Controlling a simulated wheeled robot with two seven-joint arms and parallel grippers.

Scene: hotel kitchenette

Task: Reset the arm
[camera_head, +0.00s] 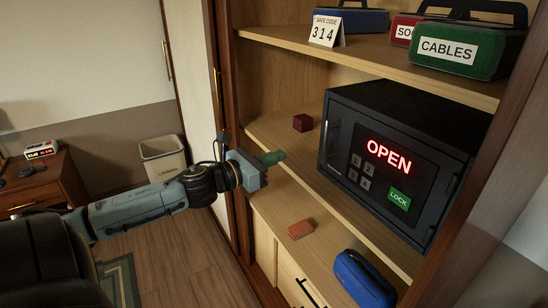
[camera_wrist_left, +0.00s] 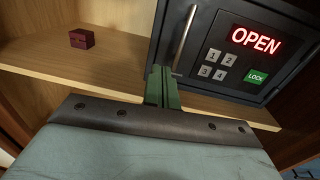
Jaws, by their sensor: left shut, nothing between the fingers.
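My left gripper (camera_head: 272,158) reaches in from the left at the shelf's front edge, to the left of the black safe (camera_head: 345,185). Its green fingers are shut and empty. In the left wrist view the fingers (camera_wrist_left: 162,88) point towards the shelf, beside the safe's handle; I cannot tell if they touch anything. The safe (camera_wrist_left: 210,75) shows a lit red OPEN sign, number keys 1 to 4 and a green LOCK key. Its door looks flush with the body. My right gripper is not in view.
A dark red box (camera_head: 302,123) stands on the shelf left of the safe. An orange block (camera_head: 300,229) and a blue case (camera_head: 362,280) lie on the surface below. A safe code card (camera_head: 326,31) reading 314 and a green CABLES case (camera_head: 460,50) are above. A bin (camera_head: 163,160) stands left.

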